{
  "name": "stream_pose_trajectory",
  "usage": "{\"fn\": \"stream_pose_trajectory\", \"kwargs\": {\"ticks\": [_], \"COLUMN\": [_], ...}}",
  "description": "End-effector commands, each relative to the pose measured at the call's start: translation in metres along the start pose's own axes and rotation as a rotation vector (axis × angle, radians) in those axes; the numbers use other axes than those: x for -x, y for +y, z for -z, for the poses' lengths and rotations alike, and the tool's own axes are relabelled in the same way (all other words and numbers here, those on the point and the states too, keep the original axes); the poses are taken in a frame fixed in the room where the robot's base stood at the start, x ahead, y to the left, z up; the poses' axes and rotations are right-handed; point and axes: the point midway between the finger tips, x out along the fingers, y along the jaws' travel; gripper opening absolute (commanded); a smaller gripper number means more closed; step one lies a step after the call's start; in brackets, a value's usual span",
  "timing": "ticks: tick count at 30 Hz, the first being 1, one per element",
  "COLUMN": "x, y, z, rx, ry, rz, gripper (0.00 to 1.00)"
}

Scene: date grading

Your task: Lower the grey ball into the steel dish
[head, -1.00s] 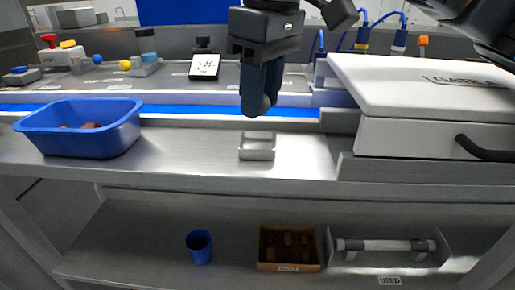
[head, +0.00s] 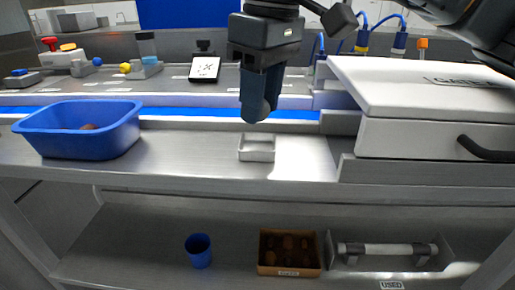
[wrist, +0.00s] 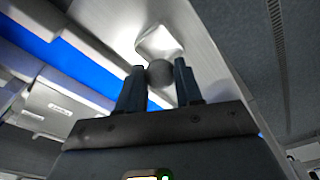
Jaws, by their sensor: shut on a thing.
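My gripper (head: 256,112) points down over the counter, shut on the grey ball (wrist: 159,72). In the wrist view the ball sits between the two blue fingertips. In the head view the fingers partly hide the ball (head: 256,109). The steel dish (head: 257,156) is a small square open dish on the counter, just below the gripper. In the wrist view the dish (wrist: 158,44) shows just beyond the ball, its inside bare where visible. The ball is above the dish and apart from it.
A blue tub (head: 85,141) with brown dates stands at left on the steel counter (head: 200,158). A white lidded box (head: 430,105) stands at right. A blue belt (head: 200,111) runs behind. A blue cup (head: 199,250) and a carton (head: 289,270) are on the shelf below.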

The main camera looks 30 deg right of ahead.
Motion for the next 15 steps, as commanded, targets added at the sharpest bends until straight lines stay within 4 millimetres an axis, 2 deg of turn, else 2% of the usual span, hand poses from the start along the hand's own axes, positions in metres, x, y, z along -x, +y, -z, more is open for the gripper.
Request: {"fn": "stream_pose_trajectory", "kwargs": {"ticks": [15], "x": [-0.0072], "y": [0.0001], "z": [-0.0009], "rx": [0.000], "ry": [0.000], "rz": [0.000], "gripper": [0.06]}}
